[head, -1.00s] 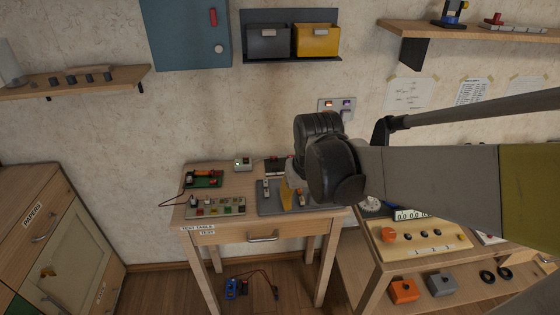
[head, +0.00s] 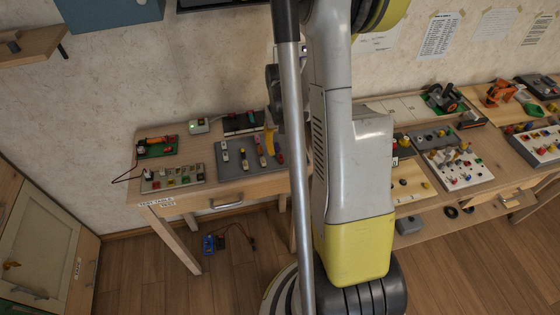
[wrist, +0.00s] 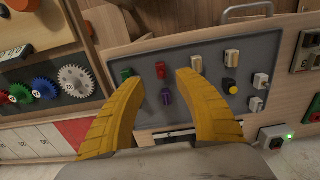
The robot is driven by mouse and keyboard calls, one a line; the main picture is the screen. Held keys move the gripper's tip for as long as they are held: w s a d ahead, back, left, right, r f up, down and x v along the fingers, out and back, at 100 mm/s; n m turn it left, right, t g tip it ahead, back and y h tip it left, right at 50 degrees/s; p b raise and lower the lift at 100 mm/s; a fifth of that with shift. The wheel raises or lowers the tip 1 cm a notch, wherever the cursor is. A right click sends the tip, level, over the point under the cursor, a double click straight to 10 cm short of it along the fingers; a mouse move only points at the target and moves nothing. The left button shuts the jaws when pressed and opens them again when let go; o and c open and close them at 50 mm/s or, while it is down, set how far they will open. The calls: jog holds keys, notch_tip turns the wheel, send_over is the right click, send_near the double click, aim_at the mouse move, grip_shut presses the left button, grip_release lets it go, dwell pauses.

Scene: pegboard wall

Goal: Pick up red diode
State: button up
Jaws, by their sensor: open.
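The red diode (wrist: 161,70) is a small red part on a grey board (wrist: 268,45) in the wrist view. It appears between the tips of my gripper's two yellow fingers (wrist: 160,77). The fingers are spread with nothing held; their height above the board is unclear. A purple part (wrist: 167,96) lies just below the diode in that view, and a green part (wrist: 127,73) is to its left. In the head view, the grey board (head: 232,172) is on the small table, with one yellow finger (head: 269,140) over it. My arm hides the board's right side there.
Tan (wrist: 196,63), white (wrist: 232,55) and yellow-topped (wrist: 230,86) parts share the board. Beside it are a gear panel (wrist: 77,81) and a white box with a green light (wrist: 275,136). In the head view, a button panel (head: 173,180) stands left of the board.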

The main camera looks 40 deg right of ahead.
aim_at(280, 156)
notch_tip(280, 156, down, 5)
jog(key=shift+w+a+f+b, duration=0.1)
jog(key=shift+b, duration=1.15)
jog(key=shift+c, duration=0.5)
grip_shut()
jog(key=shift+r, duration=0.2)
